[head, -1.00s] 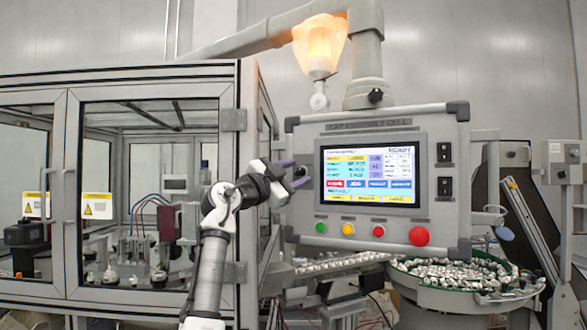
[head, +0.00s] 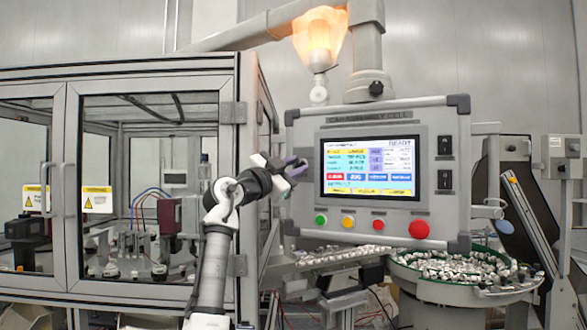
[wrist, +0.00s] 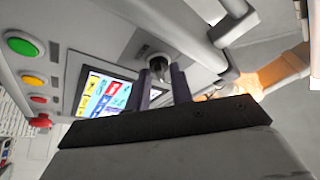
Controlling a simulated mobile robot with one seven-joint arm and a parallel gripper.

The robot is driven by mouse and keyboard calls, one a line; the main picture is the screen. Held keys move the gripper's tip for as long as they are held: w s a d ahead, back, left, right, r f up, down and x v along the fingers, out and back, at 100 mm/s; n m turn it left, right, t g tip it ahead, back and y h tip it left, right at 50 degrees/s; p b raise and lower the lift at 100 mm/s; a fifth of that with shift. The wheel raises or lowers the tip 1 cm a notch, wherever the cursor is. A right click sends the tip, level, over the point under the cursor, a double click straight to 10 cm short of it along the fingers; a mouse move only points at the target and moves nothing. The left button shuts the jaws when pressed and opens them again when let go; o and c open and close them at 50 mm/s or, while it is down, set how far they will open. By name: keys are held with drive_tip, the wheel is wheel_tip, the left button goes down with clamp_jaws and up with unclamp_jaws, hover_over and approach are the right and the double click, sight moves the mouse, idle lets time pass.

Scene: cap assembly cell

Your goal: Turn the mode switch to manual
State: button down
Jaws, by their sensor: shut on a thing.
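My gripper (head: 294,167) is at the panel's left side, beside the screen. In the wrist view its two dark fingers (wrist: 165,80) are shut on the knob. I cannot read the switch's labels or tell which position it points to.
The screen (head: 368,168) is lit. Below it are green (head: 321,219), yellow (head: 348,222) and red (head: 379,224) buttons and a large red mushroom button (head: 419,229). A framed glass enclosure (head: 150,90) stands left of the panel. A parts bowl (head: 440,285) lies below right.

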drive_tip(key=n+t, duration=0.1)
drive_tip(key=n, duration=0.1)
drive_tip(key=n+t+y, duration=0.1)
drive_tip(key=n, duration=0.2)
drive_tip(key=shift+d+f+y+b, duration=0.15)
drive_tip(key=shift+f+y+b, duration=0.05)
drive_tip(key=shift+y+b, duration=0.15)
drive_tip(key=n+t+y, duration=0.1)
drive_tip(key=n, duration=0.2)
drive_tip(key=n+t+y, duration=0.1)
drive_tip(key=n, duration=0.3)
drive_tip(key=shift+s+d+y, duration=0.1)
drive_tip(key=shift+s+y, duration=0.05)
drive_tip(key=shift+y, duration=0.2)
drive_tip(key=n+y, duration=0.1)
drive_tip(key=n, duration=0.2)
drive_tip(key=n+t+y, duration=0.1)
drive_tip(key=n+y, duration=0.1)
drive_tip(key=n, duration=0.1)
drive_tip(key=shift+d+r+n+y, duration=0.1)
drive_tip(key=shift+r+n+y, duration=0.05)
drive_tip(key=shift+n+y, duration=0.2)
drive_tip(key=shift+s+n+y+p, duration=0.1)
drive_tip(key=shift+n+y+p, duration=0.15)
drive_tip(key=shift+n+y, duration=0.75)
drive_tip(key=shift+n+y+p, duration=0.15)
drive_tip(key=shift+n+p, duration=0.05)
drive_tip(key=shift+n, duration=1.75)
